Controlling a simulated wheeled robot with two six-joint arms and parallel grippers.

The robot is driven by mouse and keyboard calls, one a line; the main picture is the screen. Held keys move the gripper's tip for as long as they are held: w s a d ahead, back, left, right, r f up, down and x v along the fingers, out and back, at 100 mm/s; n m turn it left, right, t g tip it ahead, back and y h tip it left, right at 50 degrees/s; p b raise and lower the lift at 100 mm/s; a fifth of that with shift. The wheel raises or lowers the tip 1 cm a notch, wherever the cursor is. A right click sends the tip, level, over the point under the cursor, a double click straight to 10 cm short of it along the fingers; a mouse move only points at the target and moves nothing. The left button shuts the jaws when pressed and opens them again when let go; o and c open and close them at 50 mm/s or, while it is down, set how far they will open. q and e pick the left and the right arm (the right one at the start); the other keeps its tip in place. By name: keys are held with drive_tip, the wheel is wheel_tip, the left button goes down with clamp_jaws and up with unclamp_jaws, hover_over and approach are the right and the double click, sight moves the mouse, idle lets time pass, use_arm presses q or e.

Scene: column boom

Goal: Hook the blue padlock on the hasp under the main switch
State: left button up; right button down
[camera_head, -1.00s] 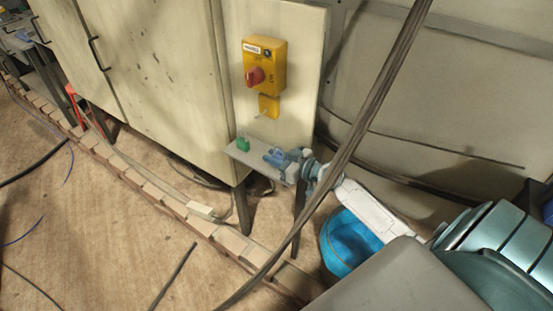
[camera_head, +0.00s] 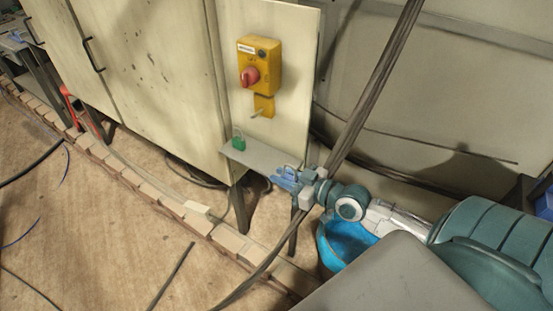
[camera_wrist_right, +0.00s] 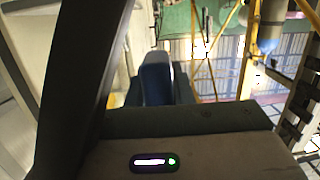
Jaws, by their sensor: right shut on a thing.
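The yellow main switch box (camera_head: 259,64) with its red knob is on the pale panel. Under it is the yellow hasp (camera_head: 264,105), with a small light peg sticking out. My right gripper (camera_head: 285,176) is just off the right front edge of the grey shelf, below and to the right of the hasp and apart from it. It is shut on the blue padlock, which shows in the right wrist view (camera_wrist_right: 157,80) between the dark fingers. The padlock's shackle is hard to make out. My left gripper is not in view.
A green padlock (camera_head: 238,143) stands at the left of the grey shelf (camera_head: 262,156). A thick dark cable (camera_head: 375,85) runs diagonally close by my right wrist. A blue bucket (camera_head: 338,248) is below my arm. Open space lies before the panel.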

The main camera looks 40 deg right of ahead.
drive_tip(key=s+r+p, duration=0.1)
drive_tip(key=s+a+r+p, duration=0.1)
drive_tip(key=s, duration=0.1)
drive_tip(key=shift+s+r+p, duration=0.1)
drive_tip(key=shift+r+p, duration=0.1)
drive_tip(key=shift+p, duration=0.15)
idle(0.3)
